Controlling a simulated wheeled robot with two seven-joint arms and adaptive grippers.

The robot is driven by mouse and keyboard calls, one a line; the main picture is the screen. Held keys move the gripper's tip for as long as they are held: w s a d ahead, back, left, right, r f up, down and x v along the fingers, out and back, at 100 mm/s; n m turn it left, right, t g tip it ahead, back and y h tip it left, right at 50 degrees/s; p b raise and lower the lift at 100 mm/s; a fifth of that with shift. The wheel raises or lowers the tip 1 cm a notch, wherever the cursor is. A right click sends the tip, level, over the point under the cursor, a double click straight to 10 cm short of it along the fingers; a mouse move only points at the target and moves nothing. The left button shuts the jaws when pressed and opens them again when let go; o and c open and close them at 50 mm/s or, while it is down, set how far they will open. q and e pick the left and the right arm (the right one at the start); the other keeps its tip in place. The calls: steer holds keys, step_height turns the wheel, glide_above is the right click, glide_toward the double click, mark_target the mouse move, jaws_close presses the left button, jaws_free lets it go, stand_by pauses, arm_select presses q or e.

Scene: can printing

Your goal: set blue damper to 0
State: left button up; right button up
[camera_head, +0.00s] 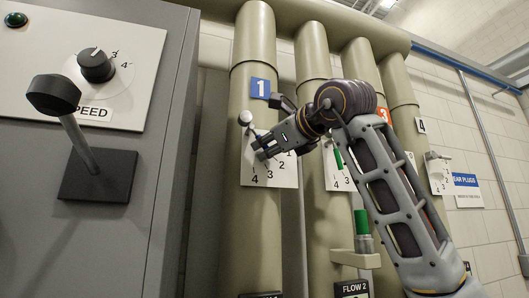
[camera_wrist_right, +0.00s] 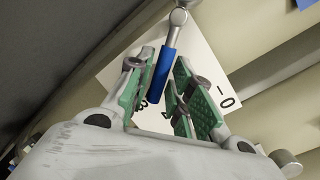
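The blue damper is on pipe 1, under a blue label "1" (camera_head: 260,88). Its round pivot knob (camera_head: 246,118) sits at the top of a white scale plate (camera_head: 256,179) with numbers. My right gripper (camera_head: 262,149) is in front of this plate and hides part of it and most of the lever. In the right wrist view the blue lever handle (camera_wrist_right: 163,76) hangs from its metal pivot (camera_wrist_right: 178,17). It lies between the green-padded fingers of my right gripper (camera_wrist_right: 163,92), which stand apart. A gap shows on the right finger's side. The 0 mark (camera_wrist_right: 225,103) is right of the fingers.
More pipes with numbered plates stand to the right, one with a green lever (camera_head: 338,158). A grey control cabinet (camera_head: 150,190) with a black-knobbed lever (camera_head: 53,95) and speed dial (camera_head: 96,64) stands close on the left.

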steer(key=shift+w+a, duration=0.3)
steer(key=shift+w, duration=0.1)
steer(key=shift+s+r, duration=0.1)
jaws_close()
